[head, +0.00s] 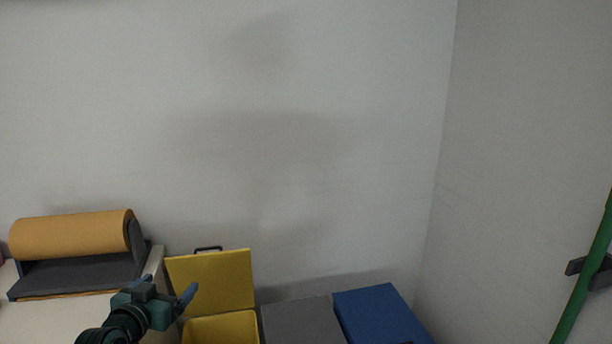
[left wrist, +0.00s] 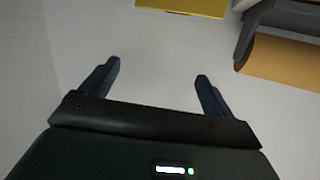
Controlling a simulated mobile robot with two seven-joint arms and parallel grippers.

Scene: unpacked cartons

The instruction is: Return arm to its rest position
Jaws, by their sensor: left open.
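My left gripper (head: 167,293) is at the lower left of the head view, in front of the yellow box and beside the light-coloured surface. It also shows in the left wrist view (left wrist: 156,85), where its two dark fingers are spread apart with nothing between them. Pale wall or floor is behind the fingers. My right gripper is not clearly seen in either view.
A yellow box (head: 221,328) with its lid raised stands behind the gripper. A green pole (head: 585,285) is at far right.

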